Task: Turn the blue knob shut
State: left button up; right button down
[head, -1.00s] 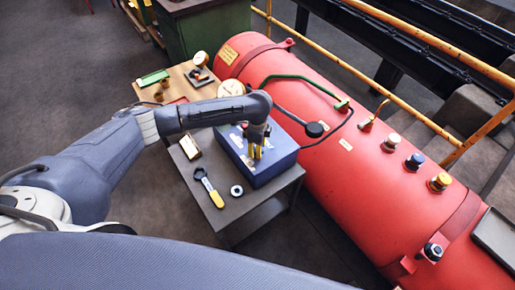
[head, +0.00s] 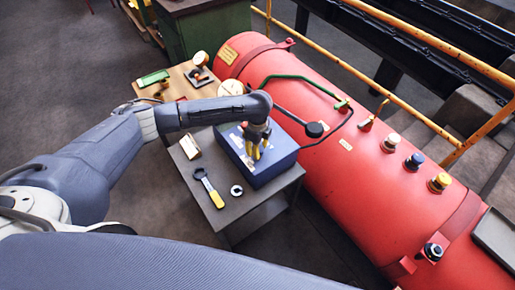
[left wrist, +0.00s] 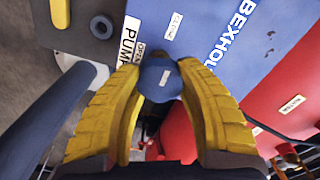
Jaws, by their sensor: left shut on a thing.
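A blue box (head: 277,166) with white labels on top stands on a grey table. In the left wrist view a round blue knob (left wrist: 160,79) with a small white mark sits at the box's top face (left wrist: 190,28). My left gripper (head: 256,152) reaches down over the box, and its yellow fingers (left wrist: 160,85) are shut on the knob, one on each side. In the head view the knob is hidden by the gripper. White labels by it read "PUMP" and, it seems, "CLOSE". My right gripper is not in view.
A yellow-handled tool (head: 209,189) and a metal ring (head: 237,190) lie on the grey table (head: 225,214). A large red tank (head: 350,185) with several coloured caps runs along the right, close to the box. A dark lever with a round end (head: 314,129) reaches over the box's far side.

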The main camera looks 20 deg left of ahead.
pick_arm(q)
jog(key=o, duration=1.3)
notch_tip(320, 180, up, 12)
jog(key=shift+a+f, duration=0.1)
